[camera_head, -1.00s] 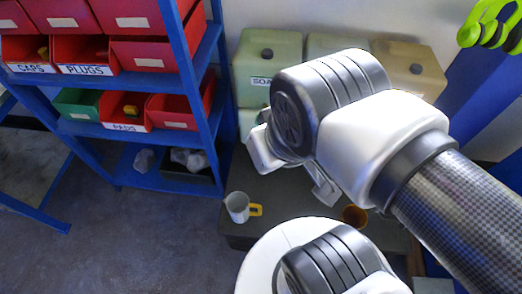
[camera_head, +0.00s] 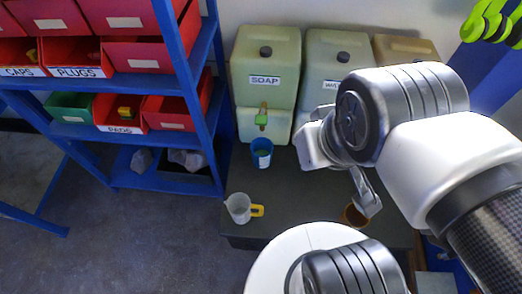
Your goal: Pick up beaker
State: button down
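A clear, whitish beaker with a yellow handle (camera_head: 238,208) stands upright near the front left of the dark tabletop (camera_head: 290,190). The handle points right. My gripper (camera_head: 342,178) is above the table, to the right of the beaker and apart from it. Its two fingers look spread apart, with nothing seen between them; my wrist hides part of it.
A blue cup (camera_head: 262,153) stands behind the beaker, below the tap of the soap container (camera_head: 265,80). A second container (camera_head: 335,65) stands beside it. An orange-brown cup (camera_head: 354,215) is below my gripper. A blue shelf (camera_head: 150,85) with bins stands left.

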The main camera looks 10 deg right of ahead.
aim_at(262, 148)
jog(key=j, duration=0.6)
jog(key=k+j+z, duration=0.1)
jog(key=j, duration=0.5)
jog(key=i+j, duration=0.25)
jog(key=i, duration=0.2)
